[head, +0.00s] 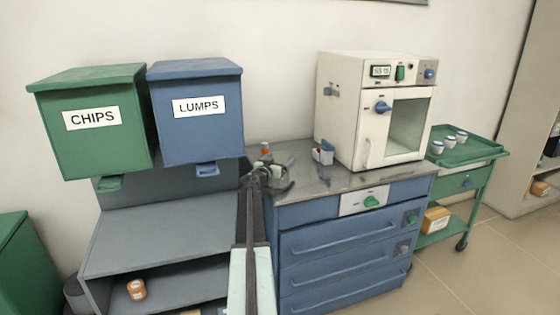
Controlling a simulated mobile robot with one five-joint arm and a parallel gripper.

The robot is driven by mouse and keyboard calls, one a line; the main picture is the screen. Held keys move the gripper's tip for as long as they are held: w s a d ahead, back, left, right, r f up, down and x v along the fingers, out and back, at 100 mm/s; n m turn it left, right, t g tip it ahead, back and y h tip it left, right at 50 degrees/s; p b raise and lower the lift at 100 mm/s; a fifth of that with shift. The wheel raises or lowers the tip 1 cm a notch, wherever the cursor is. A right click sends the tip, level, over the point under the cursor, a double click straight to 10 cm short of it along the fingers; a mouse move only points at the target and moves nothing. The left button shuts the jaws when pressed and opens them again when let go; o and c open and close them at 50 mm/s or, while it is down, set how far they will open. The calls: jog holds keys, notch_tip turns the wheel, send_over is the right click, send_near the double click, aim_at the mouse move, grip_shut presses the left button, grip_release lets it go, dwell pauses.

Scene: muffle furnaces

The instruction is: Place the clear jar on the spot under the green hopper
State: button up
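The green hopper (92,145), labelled CHIPS, hangs at the left with a small green chute (110,184) at its bottom. Below it is a bare grey shelf top (140,240); no separate marked spot can be made out. My gripper (280,177) is at the left end of the steel bench top, right of the blue hopper and well right of the green one. Its dark fingers are small, and I cannot tell whether they hold anything. I cannot clearly make out a clear jar. A small orange-topped item (265,149) shows just behind my gripper.
The blue hopper (197,135), labelled LUMPS, is beside the green one. A white furnace (345,125) and a small blue-and-white item (323,154) stand on the steel bench (300,158). A green cart (480,155) with white cups is at right. An orange container (137,290) is on the lower shelf.

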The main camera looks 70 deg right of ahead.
jog(key=shift+r, duration=0.25)
jog(key=a, duration=0.8)
jog(key=w+a, duration=0.1)
jog(key=a, duration=0.3)
jog(key=shift+w+f, duration=0.1)
